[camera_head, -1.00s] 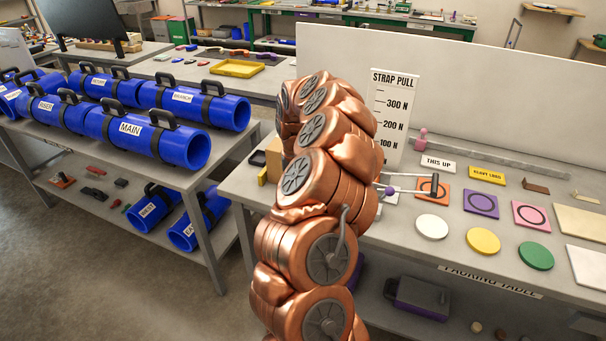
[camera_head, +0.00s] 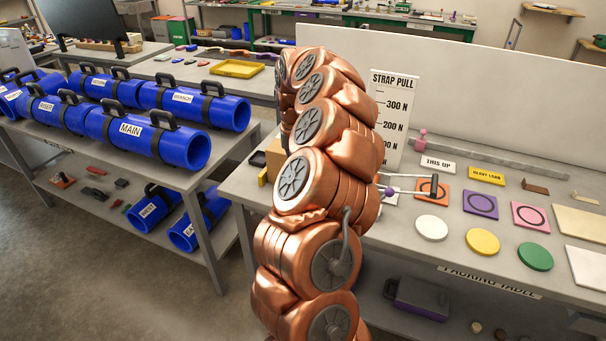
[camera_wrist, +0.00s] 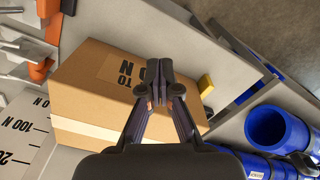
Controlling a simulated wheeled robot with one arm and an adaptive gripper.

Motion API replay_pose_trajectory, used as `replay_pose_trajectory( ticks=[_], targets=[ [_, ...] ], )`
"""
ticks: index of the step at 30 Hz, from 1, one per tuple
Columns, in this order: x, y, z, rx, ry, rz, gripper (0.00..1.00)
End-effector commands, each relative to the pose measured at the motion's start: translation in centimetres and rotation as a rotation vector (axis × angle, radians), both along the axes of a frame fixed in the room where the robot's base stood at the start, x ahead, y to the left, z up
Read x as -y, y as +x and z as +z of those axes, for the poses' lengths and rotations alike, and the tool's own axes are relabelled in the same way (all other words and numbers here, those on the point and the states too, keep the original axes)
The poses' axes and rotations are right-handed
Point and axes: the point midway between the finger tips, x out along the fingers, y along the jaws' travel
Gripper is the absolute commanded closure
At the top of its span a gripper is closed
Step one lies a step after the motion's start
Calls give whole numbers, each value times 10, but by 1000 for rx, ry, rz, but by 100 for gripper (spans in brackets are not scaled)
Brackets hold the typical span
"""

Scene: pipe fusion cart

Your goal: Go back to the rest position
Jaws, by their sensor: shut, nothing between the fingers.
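My gripper (camera_wrist: 158,75) shows in the wrist view with its fingers shut and nothing between them. It is above a brown cardboard box (camera_wrist: 95,85) with a pale tape strip and a label ending in "TO" and "N". I cannot tell the exact gap between fingers and box. In the head view my copper-coloured arm rises in the middle and hides the gripper and most of the box (camera_head: 274,158); only the box's left part shows beside the arm.
The packing table (camera_head: 385,232) holds a STRAP PULL board (camera_head: 394,100), coloured discs and square pads right of my arm. Blue pipes, including MAIN (camera_head: 150,135), lie on the cart at left. A grey floor strip (camera_head: 215,310) between them is clear.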

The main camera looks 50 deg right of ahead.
Motion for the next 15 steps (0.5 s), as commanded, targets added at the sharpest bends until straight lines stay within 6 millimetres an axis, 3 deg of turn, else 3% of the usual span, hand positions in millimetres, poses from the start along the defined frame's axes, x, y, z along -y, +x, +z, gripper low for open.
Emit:
replay_pose_trajectory(
  ticks=[6,15],
  targets=[
    [0,1,13,3,-1,1,100],
    [0,1,13,1,0,2,100]
  ],
)
